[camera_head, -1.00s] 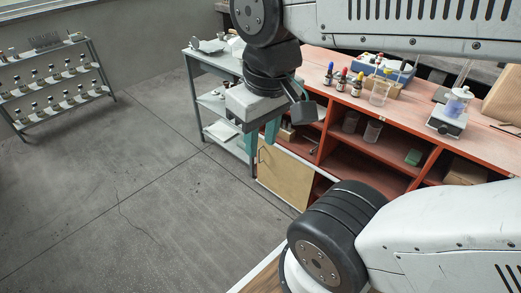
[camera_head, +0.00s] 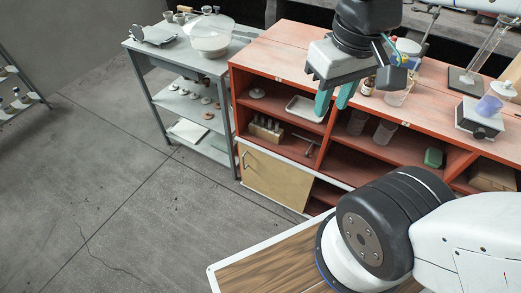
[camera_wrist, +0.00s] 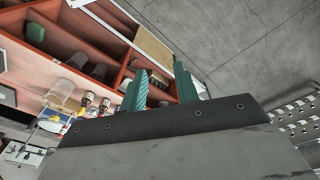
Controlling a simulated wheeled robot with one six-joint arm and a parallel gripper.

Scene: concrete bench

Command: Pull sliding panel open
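The sliding panel (camera_head: 277,182) is a tan wooden board low at the left end of the red bench, with a small dark handle (camera_head: 245,160) at its upper left edge. The panel covers the left part of the lower compartment, and a dark gap shows at its right. My gripper (camera_head: 334,105) has teal fingers pointing down, in front of the upper shelves, above and right of the panel. The fingers are apart with nothing between them. In the wrist view the gripper (camera_wrist: 160,70) is also open, and the panel (camera_wrist: 154,48) lies beyond its fingertips.
A grey trolley (camera_head: 190,105) with a large clear bowl (camera_head: 210,36) stands left of the red bench (camera_head: 290,50). A scale (camera_head: 478,120) and glassware stand on the bench top. A wooden-topped surface (camera_head: 265,262) lies at the bottom. The concrete floor (camera_head: 110,180) at left is clear.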

